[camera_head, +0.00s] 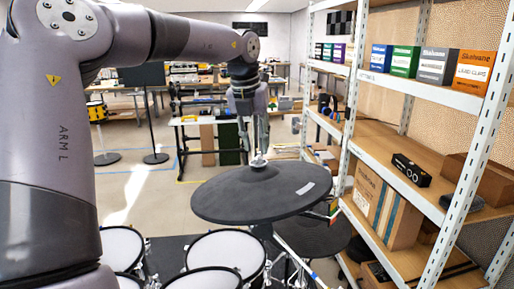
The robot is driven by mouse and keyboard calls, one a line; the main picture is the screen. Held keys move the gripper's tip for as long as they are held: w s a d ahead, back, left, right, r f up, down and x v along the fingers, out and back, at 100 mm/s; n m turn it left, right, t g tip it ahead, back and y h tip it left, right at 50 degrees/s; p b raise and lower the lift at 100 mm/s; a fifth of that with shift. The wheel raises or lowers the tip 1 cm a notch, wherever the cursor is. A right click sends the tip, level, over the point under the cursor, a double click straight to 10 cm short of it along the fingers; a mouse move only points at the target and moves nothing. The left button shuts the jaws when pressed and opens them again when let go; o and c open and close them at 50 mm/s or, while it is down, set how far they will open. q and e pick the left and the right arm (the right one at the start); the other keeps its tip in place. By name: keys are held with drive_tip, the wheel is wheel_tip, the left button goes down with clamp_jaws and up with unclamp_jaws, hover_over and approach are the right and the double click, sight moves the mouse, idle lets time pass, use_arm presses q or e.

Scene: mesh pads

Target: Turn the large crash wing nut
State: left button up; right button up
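The large crash cymbal pad (230,198) is a dark, slightly tilted disc in the middle of the view. Its small pale wing nut (258,161) sits on top of the raised centre. My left gripper (254,147) points down just above the wing nut. Its two fingers stand apart, one on each side, with their tips close to the nut's height. I cannot tell whether a finger touches the nut. My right gripper is not in view.
White mesh drum pads (227,252) stand below the cymbal pad, with another dark pad (312,236) lower right. A metal shelf with boxes (408,75) rises close on the right. A music stand (153,120) and workbenches are behind.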

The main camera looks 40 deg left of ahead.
use_arm(q)
drive_tip(key=v, duration=0.9)
drive_tip(key=shift+r, duration=0.25)
